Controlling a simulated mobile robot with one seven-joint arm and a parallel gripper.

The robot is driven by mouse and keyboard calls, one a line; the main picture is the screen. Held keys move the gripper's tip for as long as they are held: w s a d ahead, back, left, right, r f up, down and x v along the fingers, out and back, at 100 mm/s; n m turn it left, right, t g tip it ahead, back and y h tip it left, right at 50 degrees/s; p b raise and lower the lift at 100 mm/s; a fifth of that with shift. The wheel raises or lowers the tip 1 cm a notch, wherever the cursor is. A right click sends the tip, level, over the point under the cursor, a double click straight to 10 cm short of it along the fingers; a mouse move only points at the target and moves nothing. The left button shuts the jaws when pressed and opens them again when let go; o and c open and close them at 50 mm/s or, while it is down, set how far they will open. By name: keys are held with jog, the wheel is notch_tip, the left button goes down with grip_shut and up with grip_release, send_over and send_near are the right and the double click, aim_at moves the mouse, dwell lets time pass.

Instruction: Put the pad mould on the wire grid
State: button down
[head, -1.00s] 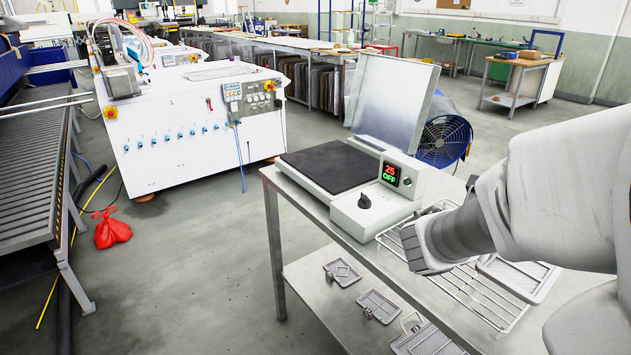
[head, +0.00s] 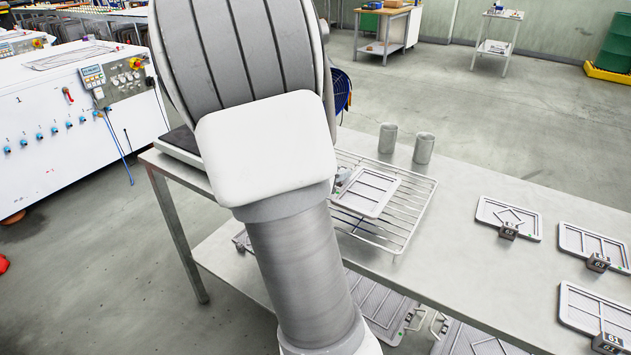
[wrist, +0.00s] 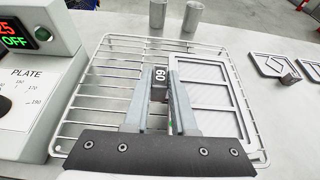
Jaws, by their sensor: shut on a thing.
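A light grey framed mould (head: 366,192) with crossbars, taken as the pad mould, lies over the wire grid (head: 421,208) on the metal table. The wrist view shows this mould (wrist: 202,92) over the right part of the grid (wrist: 97,82). My gripper (wrist: 164,88) is shut on the mould's dark label block, marked 60, at the mould's left side. The mould looks flat, but I cannot tell whether it touches the wires.
Two grey cylinders (head: 388,138) (head: 423,148) stand behind the grid. Other moulds (head: 508,219) (head: 592,247) (head: 588,310) with numbered blocks lie on the table to the right. The hot plate's control box (wrist: 38,78) stands left of the grid. More moulds (head: 381,303) lie on the lower shelf.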

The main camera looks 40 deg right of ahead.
jog(key=shift+w+f, duration=0.35)
jog(key=shift+w, duration=0.05)
jog(key=shift+f+b, duration=0.75)
jog(key=shift+f, duration=1.1)
jog(key=shift+f, duration=0.2)
jog(key=c, duration=0.7)
grip_release()
jog(key=shift+c, duration=0.2)
